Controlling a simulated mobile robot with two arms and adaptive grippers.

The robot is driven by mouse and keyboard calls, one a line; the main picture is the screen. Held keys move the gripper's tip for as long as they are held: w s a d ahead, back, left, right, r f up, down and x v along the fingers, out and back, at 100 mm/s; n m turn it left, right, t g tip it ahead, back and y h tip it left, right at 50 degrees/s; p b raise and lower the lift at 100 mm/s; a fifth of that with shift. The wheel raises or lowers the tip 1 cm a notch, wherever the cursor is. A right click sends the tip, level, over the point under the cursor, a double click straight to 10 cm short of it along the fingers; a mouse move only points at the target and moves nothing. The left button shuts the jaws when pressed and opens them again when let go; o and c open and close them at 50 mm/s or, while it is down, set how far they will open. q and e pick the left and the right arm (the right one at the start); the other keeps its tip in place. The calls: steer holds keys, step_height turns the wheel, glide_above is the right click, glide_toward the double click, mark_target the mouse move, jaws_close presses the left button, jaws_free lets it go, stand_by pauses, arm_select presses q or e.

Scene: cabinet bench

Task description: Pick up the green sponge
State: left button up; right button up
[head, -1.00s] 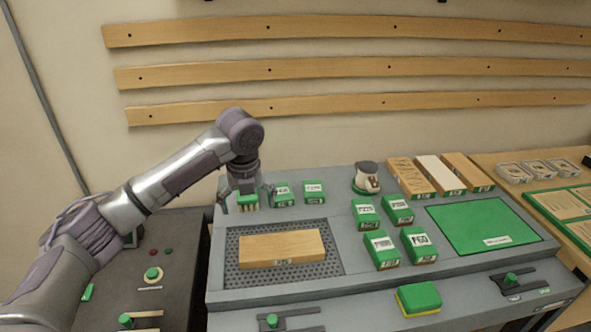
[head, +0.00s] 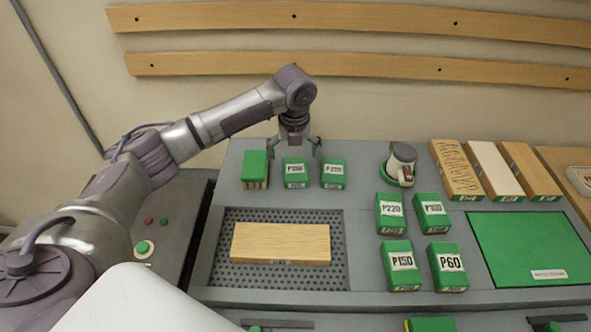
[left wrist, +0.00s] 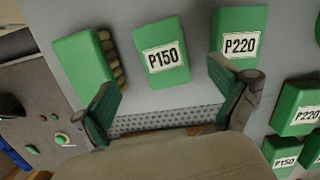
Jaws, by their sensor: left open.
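The green sponge (head: 430,325), a green top with a yellow edge, is at the bottom edge of the head view, mostly cut off by the frame. It is not in the left wrist view. My left gripper (head: 294,148) is open and empty at the back of the bench, at a green labelled block (head: 294,172), far behind and left of the sponge. In the left wrist view, the open fingers (left wrist: 170,100) are spread below the P150 block (left wrist: 165,55). I cannot tell whether they touch anything. My right gripper is not in view.
A green-topped brush-like block (head: 255,168) and another labelled block (head: 334,172) flank the gripper. A wooden block (head: 281,243) lies on the perforated plate (head: 285,279). Several labelled blocks, including P60 (head: 448,268), stand right, beside a green mat (head: 530,240). A white-and-brown object (head: 402,160) stands behind.

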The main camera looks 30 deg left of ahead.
mark_target(295, 169)
arm_select(q)
steer(key=shift+w+f, duration=0.3)
steer(key=shift+f, duration=0.9)
step_height(295, 169, down, 4)
steer(key=shift+d+r+p, duration=0.1)
steer(key=shift+r+p, duration=0.15)
steer(key=shift+p, duration=0.4)
steer(key=shift+w+f, duration=0.1)
steer(key=shift+f, duration=0.45)
steer(key=c, duration=1.1)
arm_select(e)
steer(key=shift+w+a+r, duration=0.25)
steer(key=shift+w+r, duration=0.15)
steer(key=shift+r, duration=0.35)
arm_select(q)
steer(key=shift+r, duration=0.15)
